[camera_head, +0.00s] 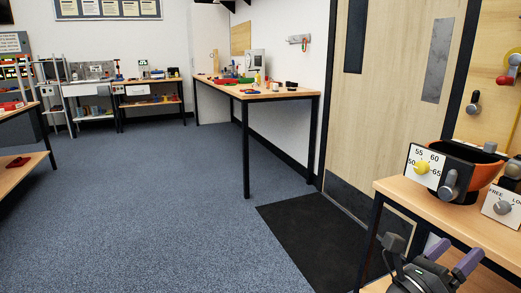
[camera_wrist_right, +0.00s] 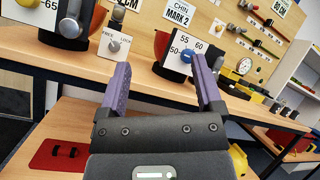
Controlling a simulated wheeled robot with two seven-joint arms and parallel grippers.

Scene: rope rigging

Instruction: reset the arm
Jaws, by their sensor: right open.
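My right gripper (camera_head: 458,251) is at the bottom right of the head view, by the near workbench. In the right wrist view my right gripper (camera_wrist_right: 160,66) has its two purple fingers spread apart, with nothing between them. The fingers point toward the bench and its dial boxes. My left gripper and left arm are out of view.
The near bench (camera_head: 420,197) holds a dial box (camera_head: 427,167) with a yellow knob and a lock box (camera_head: 503,207). The wrist view shows a blue-knob dial box (camera_wrist_right: 189,52) and a red mat (camera_wrist_right: 60,155). A door and black floor mat (camera_head: 310,240) are left of the bench; open carpet lies beyond.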

